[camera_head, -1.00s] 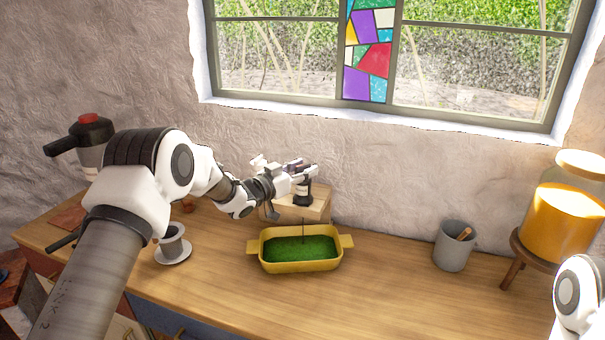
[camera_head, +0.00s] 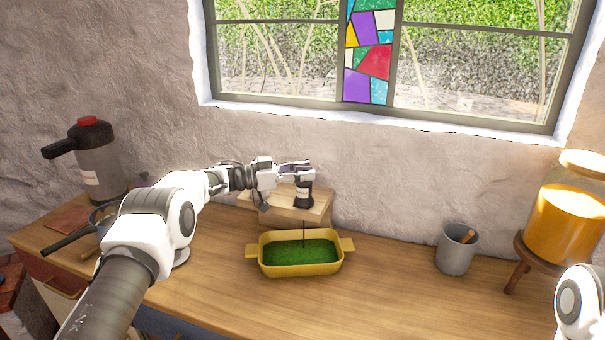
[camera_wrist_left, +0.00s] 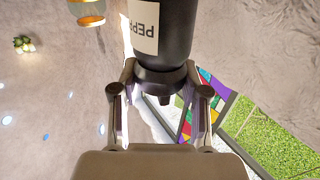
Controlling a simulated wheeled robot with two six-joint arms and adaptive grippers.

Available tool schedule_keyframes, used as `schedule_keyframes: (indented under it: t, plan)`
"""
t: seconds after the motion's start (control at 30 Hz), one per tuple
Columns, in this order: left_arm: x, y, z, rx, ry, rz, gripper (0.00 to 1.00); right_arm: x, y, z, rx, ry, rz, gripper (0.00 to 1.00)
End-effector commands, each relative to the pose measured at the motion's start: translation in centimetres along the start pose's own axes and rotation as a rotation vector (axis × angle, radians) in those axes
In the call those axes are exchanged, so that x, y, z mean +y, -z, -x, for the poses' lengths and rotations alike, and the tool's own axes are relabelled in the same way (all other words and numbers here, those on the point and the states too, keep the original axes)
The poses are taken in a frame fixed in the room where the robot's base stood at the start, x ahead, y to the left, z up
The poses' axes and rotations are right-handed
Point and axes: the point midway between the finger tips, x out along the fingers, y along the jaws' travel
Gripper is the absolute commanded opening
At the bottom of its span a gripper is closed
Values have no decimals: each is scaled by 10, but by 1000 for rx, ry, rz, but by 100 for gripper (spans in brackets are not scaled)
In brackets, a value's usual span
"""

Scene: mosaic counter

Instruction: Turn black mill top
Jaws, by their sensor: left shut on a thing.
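The black pepper mill (camera_head: 304,196) stands upright on a small wooden stand (camera_head: 262,198) at the back of the counter, against the wall. My left gripper (camera_head: 299,169) reaches it from the left and is shut on its top. In the left wrist view the mill (camera_wrist_left: 178,30) looks upside down, with a pale label reading "PEP". There the fingers of my left gripper (camera_wrist_left: 160,76) sit on either side of the narrower black top. My right gripper is not in view; only a white part of my right arm shows at the lower right.
A yellow two-handled dish (camera_head: 300,269) with green content stands just in front of the stand. A grey cup (camera_head: 457,248) and an orange-filled jar (camera_head: 565,222) stand to the right. A grey flask (camera_head: 98,168) is at the back left. The counter's front right is clear.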

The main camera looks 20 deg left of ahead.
Motion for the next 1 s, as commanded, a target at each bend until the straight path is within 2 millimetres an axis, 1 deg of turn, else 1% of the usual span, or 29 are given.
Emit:
schedule_keyframes:
  t: [0.03, 0.27, 0.3, 0.37, 0.4, 0.67, 0.77, 0.87, 1.0]
  plan:
    - [1, -3, -1, -4, -4, 4, 10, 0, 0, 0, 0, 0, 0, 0]
    - [1, -3, -1, -3, -4, 4, 10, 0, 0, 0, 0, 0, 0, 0]
    - [1, -3, -1, -3, -4, 4, 48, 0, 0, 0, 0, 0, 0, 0]
    - [1, -3, -1, -3, -4, 4, 70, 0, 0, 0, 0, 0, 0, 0]
    - [1, -2, -1, -2, -4, 3, 72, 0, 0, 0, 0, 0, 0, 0]
    - [1, 0, 0, -1, -2, 1, 72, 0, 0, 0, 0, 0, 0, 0]
    - [0, 6, 0, 0, -2, 0, 72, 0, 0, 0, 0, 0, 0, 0]
    - [0, 23, -1, 1, -2, -3, 72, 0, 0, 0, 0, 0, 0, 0]
    - [1, 57, -1, 2, -3, -3, 72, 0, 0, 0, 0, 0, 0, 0]
